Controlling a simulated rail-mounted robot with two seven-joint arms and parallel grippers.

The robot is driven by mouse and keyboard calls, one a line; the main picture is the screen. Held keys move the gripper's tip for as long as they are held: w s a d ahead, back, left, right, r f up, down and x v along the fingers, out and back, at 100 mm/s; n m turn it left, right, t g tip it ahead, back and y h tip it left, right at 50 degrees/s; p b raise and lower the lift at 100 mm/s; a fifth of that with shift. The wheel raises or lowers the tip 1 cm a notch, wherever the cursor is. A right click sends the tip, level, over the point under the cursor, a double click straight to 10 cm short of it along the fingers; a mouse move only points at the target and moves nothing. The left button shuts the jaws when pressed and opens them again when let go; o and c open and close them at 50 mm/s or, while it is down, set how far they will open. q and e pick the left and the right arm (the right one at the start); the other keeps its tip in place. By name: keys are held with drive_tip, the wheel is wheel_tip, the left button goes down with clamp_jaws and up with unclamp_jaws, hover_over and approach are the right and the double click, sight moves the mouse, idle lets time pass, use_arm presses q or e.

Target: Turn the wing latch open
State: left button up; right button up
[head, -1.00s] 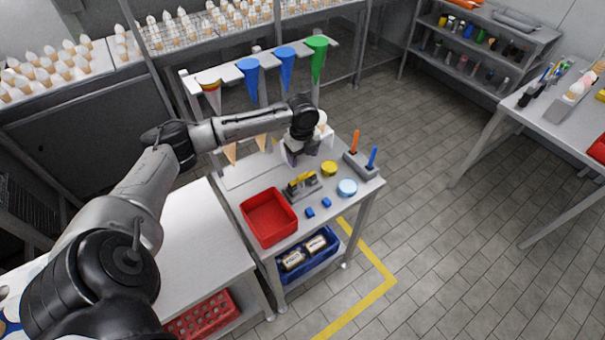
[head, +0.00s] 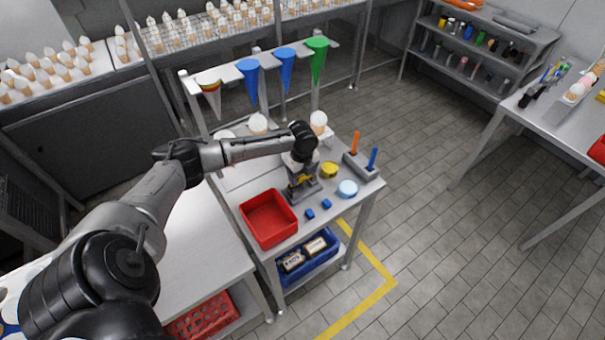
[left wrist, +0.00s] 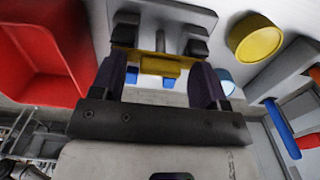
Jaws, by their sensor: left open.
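The wing latch (left wrist: 152,62) is a yellow bar on a grey block with dark posts, seen in the left wrist view. In the head view the latch block (head: 304,194) sits on the small table, partly covered by my gripper. My left gripper (head: 300,178) points down right over it. In the left wrist view my left gripper (left wrist: 160,82) has its two dark fingers apart, one on each side of the yellow wing. I cannot tell whether either finger touches it. My right gripper is not in view.
A red tray (head: 268,218) lies left of the latch. A yellow disc (head: 329,170), a light blue disc (head: 347,188) and two small blue blocks (head: 310,213) lie near it. A grey holder with orange and blue sticks (head: 373,158) stands right. Coloured cones (head: 248,80) hang behind.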

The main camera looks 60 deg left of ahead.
use_arm(q)
drive_tip(key=c, duration=0.9)
drive_tip(key=shift+r+n+p, duration=0.15)
drive_tip(key=shift+n+p, duration=0.15)
drive_tip(key=shift+p, duration=0.35)
drive_tip(key=n+p, duration=0.7)
drive_tip(key=p, duration=0.2)
drive_tip(key=shift+r+n, duration=0.1)
drive_tip(key=shift+n, duration=0.2)
drive_tip(key=n+p, duration=0.4)
drive_tip(key=n, duration=0.1)
drive_tip(key=shift+p, duration=0.4)
drive_tip(key=n+p, duration=0.2)
drive_tip(key=n, duration=0.2)
drive_tip(key=shift+n+p, duration=0.3)
drive_tip(key=shift+f, duration=0.2)
